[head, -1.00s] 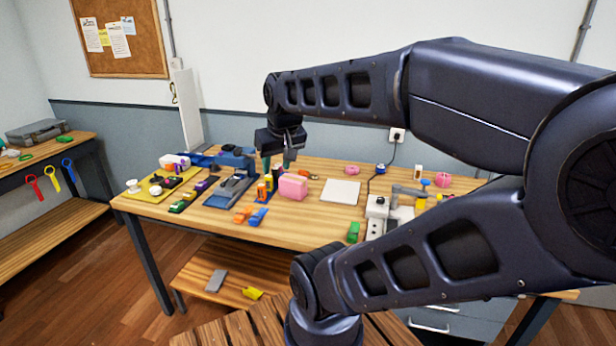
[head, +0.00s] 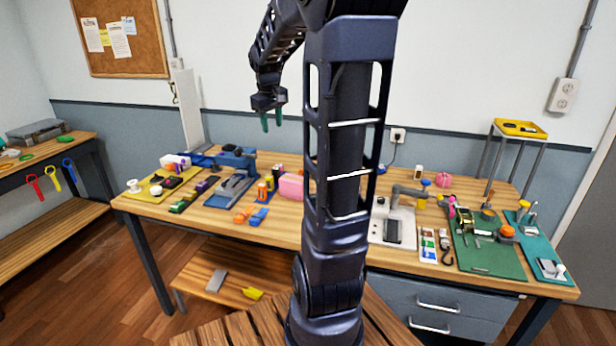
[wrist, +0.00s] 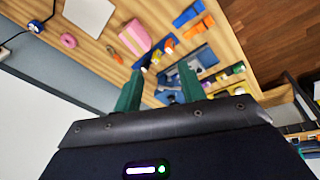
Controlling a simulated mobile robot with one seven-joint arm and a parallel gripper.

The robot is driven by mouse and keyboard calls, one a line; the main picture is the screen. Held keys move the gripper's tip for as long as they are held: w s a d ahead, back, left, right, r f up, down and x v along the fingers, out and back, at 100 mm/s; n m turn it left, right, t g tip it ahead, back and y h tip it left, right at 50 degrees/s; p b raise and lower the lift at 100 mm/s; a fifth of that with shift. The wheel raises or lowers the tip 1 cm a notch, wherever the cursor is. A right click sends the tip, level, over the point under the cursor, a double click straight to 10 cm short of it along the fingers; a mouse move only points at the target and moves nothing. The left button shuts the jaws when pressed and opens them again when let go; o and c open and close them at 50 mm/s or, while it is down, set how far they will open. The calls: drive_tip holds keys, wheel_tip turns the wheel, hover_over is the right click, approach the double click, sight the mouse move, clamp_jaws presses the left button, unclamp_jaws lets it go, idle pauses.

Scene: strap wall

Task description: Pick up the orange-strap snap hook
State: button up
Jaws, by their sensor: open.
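I cannot pick out an orange-strap snap hook for certain. A dark hook (head: 446,246) lies on the right part of the table in the head view; its strap colour is too small to tell. Red (head: 35,187), yellow (head: 53,178) and blue (head: 69,169) strap-like pieces hang from the left bench's edge. A small orange piece (head: 242,215) lies near the table's front edge beside a blue one (head: 258,217). My gripper (head: 271,119) is open and empty, raised above the back of the table. Its green fingers also show apart in the wrist view (wrist: 160,82).
The wooden table (head: 222,228) is crowded: a blue vise-like tool (head: 233,184), a pink block (head: 291,186) and a green mat (head: 492,262) with parts. A yellow tray (head: 520,128) stands high at right. My arm hides the table's middle.

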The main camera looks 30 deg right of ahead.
drive_tip(key=w+d+f+n+g+y, duration=0.1)
drive_tip(key=w+d+f+n, duration=0.1)
drive_tip(key=w+d+f, duration=0.75)
drive_tip(key=w+d+f+n+g, duration=0.1)
drive_tip(key=w+d+f, duration=0.6)
drive_tip(key=w+d, duration=0.5)
drive_tip(key=shift+n, duration=0.4)
drive_tip(key=w+d+f, duration=0.1)
drive_tip(key=d+f, duration=0.1)
drive_tip(key=f, duration=0.3)
drive_tip(key=w+d+f, duration=0.1)
drive_tip(key=d+f, duration=0.1)
drive_tip(key=f, duration=0.3)
drive_tip(key=w+d+f, duration=0.2)
drive_tip(key=f, duration=0.2)
drive_tip(key=shift+f, duration=0.4)
drive_tip(key=shift+s+f, duration=0.15)
drive_tip(key=shift+f, duration=1.1)
drive_tip(key=shift+s+f, duration=0.1)
drive_tip(key=shift+f, duration=1.15)
clamp_jaws()
